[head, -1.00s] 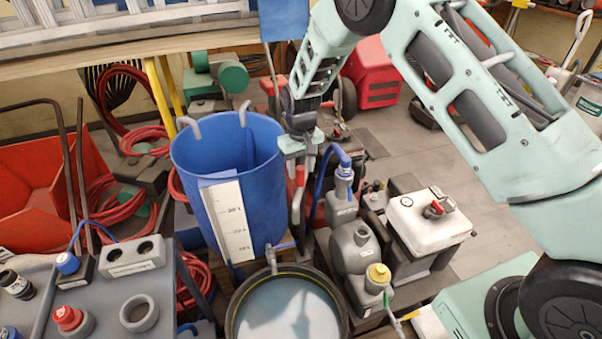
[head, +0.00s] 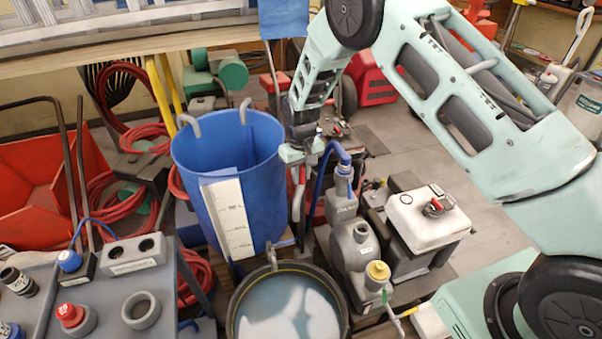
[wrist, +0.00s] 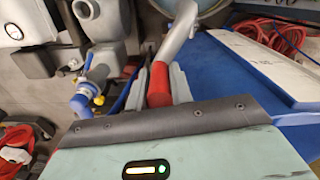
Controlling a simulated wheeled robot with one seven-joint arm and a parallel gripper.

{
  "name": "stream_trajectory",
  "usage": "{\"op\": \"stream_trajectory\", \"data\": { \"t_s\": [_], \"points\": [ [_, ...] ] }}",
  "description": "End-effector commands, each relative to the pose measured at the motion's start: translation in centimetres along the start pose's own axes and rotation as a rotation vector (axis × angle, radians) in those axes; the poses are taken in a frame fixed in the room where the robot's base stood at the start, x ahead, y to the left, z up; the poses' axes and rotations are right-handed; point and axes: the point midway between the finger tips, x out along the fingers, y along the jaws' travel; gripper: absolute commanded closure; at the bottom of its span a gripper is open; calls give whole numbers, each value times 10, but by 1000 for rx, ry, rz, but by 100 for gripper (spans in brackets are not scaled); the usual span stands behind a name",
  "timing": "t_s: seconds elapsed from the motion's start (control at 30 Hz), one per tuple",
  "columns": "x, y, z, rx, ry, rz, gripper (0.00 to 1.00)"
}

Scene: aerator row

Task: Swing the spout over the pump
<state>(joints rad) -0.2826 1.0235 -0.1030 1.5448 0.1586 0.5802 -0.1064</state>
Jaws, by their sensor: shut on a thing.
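The spout is a grey pipe with a red sleeve (wrist: 158,85). In the wrist view my gripper (wrist: 160,82) is shut on this red sleeve, one finger on each side. In the head view my gripper (head: 298,168) points down between the blue barrel and the pump, and the sleeve is mostly hidden there. The grey pipe (wrist: 180,35) runs on past the fingers towards the round tub. The grey pump (head: 352,240), with a blue hose fitting on top, stands right of my gripper. It also shows at the upper left in the wrist view (wrist: 93,15).
The blue barrel (head: 215,150) with a white scale stands close left of my gripper. A dark-rimmed tub of pale liquid (head: 285,310) is in front. An engine with a white tank (head: 425,222) stands right of the pump. A grey control panel (head: 105,305) is at the lower left.

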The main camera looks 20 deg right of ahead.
Motion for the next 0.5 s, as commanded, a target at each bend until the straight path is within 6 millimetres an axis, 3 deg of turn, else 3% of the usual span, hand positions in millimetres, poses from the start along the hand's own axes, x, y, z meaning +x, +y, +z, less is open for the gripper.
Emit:
{"op": "stream_trajectory", "data": {
  "t_s": [0.27,0.5],
  "points": [
    [0,14,11,-90,-1,-2,100],
    [1,43,27,-277,-2,-3,100]
  ]
}}
